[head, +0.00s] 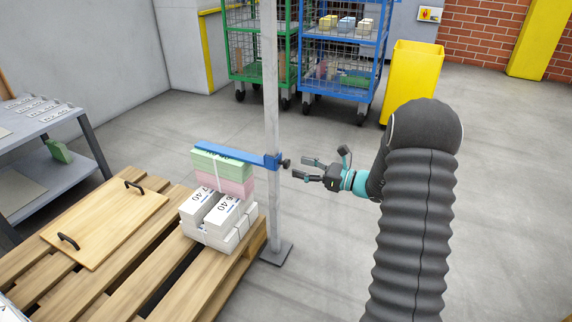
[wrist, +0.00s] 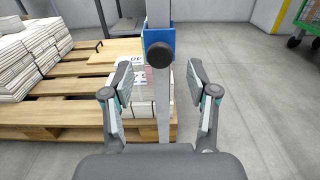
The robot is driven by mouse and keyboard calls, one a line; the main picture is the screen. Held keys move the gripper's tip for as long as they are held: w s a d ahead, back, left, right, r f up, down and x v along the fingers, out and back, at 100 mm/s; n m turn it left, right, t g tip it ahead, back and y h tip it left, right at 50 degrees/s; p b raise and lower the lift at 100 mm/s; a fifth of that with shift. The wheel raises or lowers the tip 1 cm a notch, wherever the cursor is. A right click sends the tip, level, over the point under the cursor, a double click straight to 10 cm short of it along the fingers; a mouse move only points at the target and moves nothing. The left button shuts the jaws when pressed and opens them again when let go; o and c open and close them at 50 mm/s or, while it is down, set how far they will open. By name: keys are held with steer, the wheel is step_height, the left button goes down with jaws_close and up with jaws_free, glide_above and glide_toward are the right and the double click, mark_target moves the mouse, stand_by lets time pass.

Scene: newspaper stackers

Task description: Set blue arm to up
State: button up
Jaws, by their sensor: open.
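The blue arm (head: 238,155) is mounted on an upright grey post (head: 272,90) and reaches left from it, roughly level, over the bundles on the pallet. A dark round knob (head: 286,163) sits on the right side of its blue bracket. My gripper (head: 312,170) is open and empty, a short way to the right of the knob and apart from it. In the wrist view the knob (wrist: 159,55) and the blue bracket (wrist: 172,37) show ahead, above and between my open fingers (wrist: 158,82). The arm's length is hidden behind the bracket there.
A wooden pallet (head: 120,295) holds stacked bundles (head: 222,215) and a board with handles (head: 105,230). A grey shelf table (head: 40,125) stands left. Green and blue cage trolleys (head: 340,50) and a yellow bin (head: 412,75) stand behind. The floor around my gripper is clear.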

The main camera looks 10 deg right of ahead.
mark_target(289, 163)
steer(key=x, duration=0.6)
steer(key=shift+d, duration=0.1)
jaws_close()
